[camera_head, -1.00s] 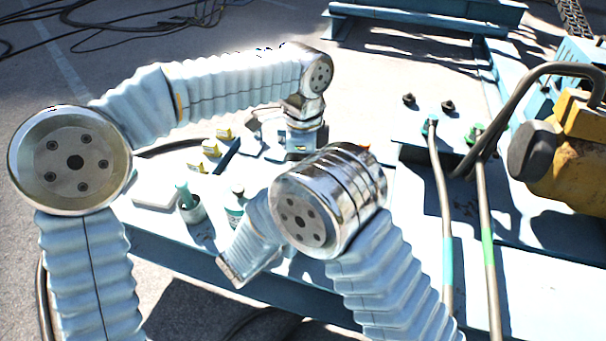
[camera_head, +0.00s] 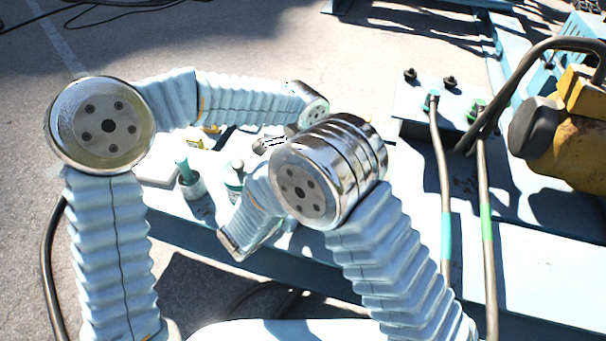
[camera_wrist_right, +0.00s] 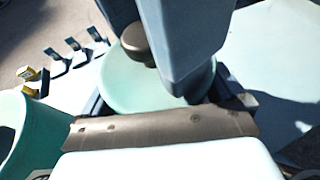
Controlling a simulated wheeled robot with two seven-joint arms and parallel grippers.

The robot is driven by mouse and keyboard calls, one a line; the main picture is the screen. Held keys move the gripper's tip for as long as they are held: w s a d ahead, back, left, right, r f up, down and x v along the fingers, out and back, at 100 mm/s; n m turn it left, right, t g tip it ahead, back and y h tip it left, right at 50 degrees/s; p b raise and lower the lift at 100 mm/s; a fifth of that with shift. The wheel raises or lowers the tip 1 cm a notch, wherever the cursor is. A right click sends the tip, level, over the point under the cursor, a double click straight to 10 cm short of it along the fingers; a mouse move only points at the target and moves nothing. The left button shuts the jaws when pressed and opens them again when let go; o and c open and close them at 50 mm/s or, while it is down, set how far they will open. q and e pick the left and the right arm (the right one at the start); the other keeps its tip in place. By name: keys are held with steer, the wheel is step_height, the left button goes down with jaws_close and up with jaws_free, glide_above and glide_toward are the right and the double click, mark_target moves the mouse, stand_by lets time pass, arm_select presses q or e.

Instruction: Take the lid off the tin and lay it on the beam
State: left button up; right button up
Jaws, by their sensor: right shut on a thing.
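In the right wrist view a pale green round lid (camera_wrist_right: 150,92) with a brown knob (camera_wrist_right: 137,44) lies under the blue-grey fingers of my left gripper (camera_wrist_right: 150,50). The fingers are at the knob; whether they grip it is unclear. My right gripper (camera_wrist_right: 163,103) is shut on the tin, its dark finger parts on either side of the lid; the tin's wall is mostly hidden. The pale blue beam (camera_head: 185,232) runs along the front there.
A cup with a teal handle in it (camera_head: 192,188) and a teal jar (camera_head: 234,180) stand left of my right arm. Small yellow-marked pieces (camera_wrist_right: 30,76) lie behind.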

arm_select(q)
steer(key=shift+c, duration=0.2)
jaws_close()
steer(key=shift+r, duration=0.2)
steer(key=shift+r, duration=0.95)
steer(key=shift+r, duration=2)
arm_select(e)
steer(key=o, duration=1.1)
